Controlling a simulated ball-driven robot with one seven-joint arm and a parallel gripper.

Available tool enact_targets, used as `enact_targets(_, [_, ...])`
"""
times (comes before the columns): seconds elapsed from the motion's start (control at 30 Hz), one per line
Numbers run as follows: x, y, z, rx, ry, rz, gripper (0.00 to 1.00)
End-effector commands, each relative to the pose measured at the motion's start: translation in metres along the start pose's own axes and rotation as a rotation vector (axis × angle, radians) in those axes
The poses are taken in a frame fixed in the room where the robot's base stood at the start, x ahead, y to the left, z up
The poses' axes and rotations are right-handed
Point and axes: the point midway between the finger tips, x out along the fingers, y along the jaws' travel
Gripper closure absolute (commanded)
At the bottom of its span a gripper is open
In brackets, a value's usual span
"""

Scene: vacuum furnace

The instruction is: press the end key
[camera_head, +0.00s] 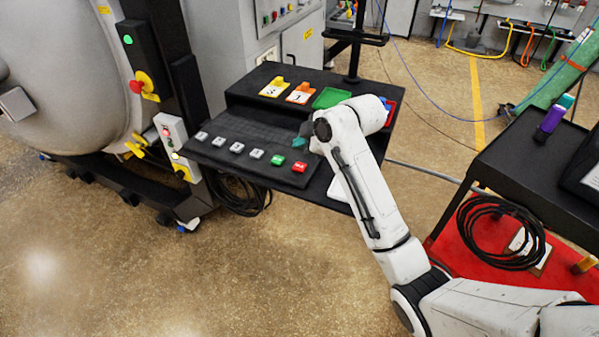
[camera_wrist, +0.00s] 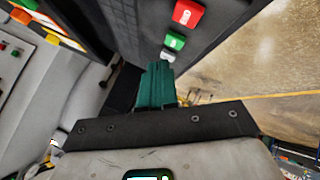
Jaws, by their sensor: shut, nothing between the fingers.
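A row of small square keys runs along the front strip of the black console (camera_head: 240,133). Several are light grey, then comes a green key (camera_head: 277,159), and a red key (camera_head: 299,166) stands at the right end. The labels are too small to read, so I cannot tell from lettering which is the end key. In the wrist view the red key (camera_wrist: 188,13) and the green key (camera_wrist: 175,41) show past my fingers. My gripper (camera_wrist: 159,68) has teal fingers, shut and empty. In the head view my gripper (camera_head: 304,138) is partly hidden by my wrist, near the red key and apparently above the console.
Number tiles, yellow (camera_head: 274,88) and orange (camera_head: 302,93), and a green tray (camera_head: 331,98) lie at the console's back. A button box (camera_head: 174,139) stands left. A black cart (camera_head: 530,165) stands right. The floor in front is clear.

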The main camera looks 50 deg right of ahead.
Motion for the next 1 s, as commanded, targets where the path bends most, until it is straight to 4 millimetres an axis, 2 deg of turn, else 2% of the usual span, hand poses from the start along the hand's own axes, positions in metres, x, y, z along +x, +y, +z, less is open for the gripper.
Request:
enact_targets(0.03, [0.010,-0.007,0.007,0.000,0.000,-0.001,1.00])
enact_targets(0.1, [0.017,-0.012,0.012,0.000,0.000,-0.001,1.00])
enact_targets(0.3, [0.029,-0.021,0.020,0.001,0.000,0.000,1.00])
enact_targets(1.0, [0.031,-0.022,0.022,0.000,0.000,0.000,1.00])
